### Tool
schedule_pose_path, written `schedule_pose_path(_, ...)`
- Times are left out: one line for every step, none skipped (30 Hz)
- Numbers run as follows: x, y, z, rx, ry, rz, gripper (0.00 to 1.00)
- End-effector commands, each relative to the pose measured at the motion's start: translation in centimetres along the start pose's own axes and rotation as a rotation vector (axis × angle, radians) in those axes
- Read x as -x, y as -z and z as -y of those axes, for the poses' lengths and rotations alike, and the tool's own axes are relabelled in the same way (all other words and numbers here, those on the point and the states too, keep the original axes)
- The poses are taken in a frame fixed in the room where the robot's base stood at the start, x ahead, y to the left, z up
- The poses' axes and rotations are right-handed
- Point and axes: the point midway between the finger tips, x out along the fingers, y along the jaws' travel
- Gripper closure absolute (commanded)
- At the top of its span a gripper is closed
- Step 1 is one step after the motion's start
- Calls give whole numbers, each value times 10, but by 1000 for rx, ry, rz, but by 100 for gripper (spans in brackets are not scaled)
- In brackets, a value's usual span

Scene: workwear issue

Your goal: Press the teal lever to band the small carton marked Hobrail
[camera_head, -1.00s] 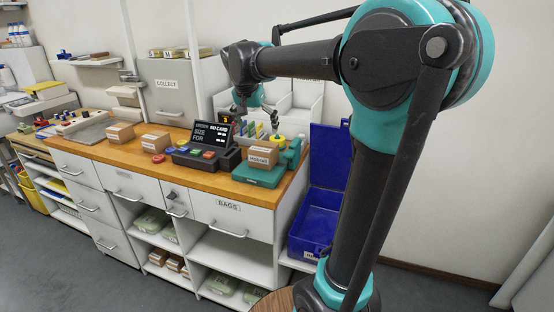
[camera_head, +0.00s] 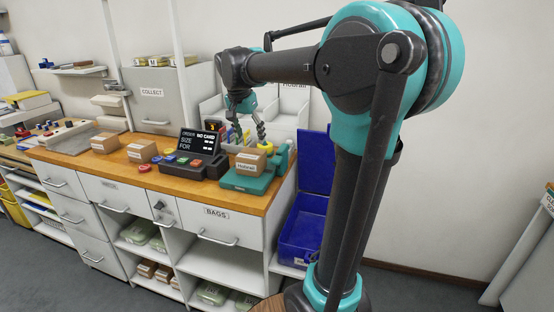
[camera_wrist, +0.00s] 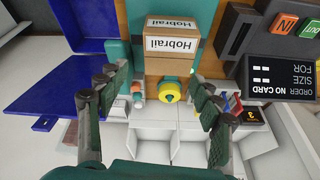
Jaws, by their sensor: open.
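The small brown carton marked Hobrail (camera_head: 250,161) sits on the teal bander's base (camera_head: 246,184) at the right end of the wooden counter. It also shows in the wrist view (camera_wrist: 172,46), top centre. The bander's teal upright (camera_head: 281,159) stands at the carton's right; I cannot clearly tell the lever from it. My gripper (camera_head: 262,132) is above and behind the carton, pointing down. In the wrist view my gripper (camera_wrist: 152,100) is open and empty, its fingers apart on either side of a round yellow piece (camera_wrist: 169,90) beside the carton. No contact is visible.
A dark console (camera_head: 195,160) with coloured buttons and a display reading NO CARD stands left of the bander. Two other cartons (camera_head: 142,151) sit farther left. White bins (camera_wrist: 155,145) stand behind, and a blue open box (camera_head: 302,238) is right of the counter.

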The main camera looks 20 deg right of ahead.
Motion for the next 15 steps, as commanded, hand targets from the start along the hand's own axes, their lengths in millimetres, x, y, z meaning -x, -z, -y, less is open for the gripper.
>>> schedule_pose_path(-3,7,-8,-80,-10,26,45)
schedule_pose_path(-4,10,-13,-134,-16,43,48)
schedule_pose_path(-6,15,-19,-211,-24,68,53)
schedule_pose_path(-7,18,-24,-271,-32,89,57)
schedule_pose_path(-8,21,-28,-332,-39,108,61)
schedule_pose_path(-9,26,-35,-412,-49,134,66)
schedule_pose_path(-10,29,-40,-472,-58,154,69)
schedule_pose_path(-10,32,-44,-530,-66,172,73)
schedule_pose_path(-11,35,-50,-607,-78,197,78)
schedule_pose_path(-11,38,-55,-662,-86,215,82)
schedule_pose_path(-12,41,-58,-715,-95,232,86)
schedule_pose_path(-12,44,-64,-780,-106,254,90)
schedule_pose_path(-12,46,-67,-826,-114,268,94)
schedule_pose_path(-12,48,-70,-869,-122,282,98)
schedule_pose_path(-12,51,-74,-920,-132,299,100)
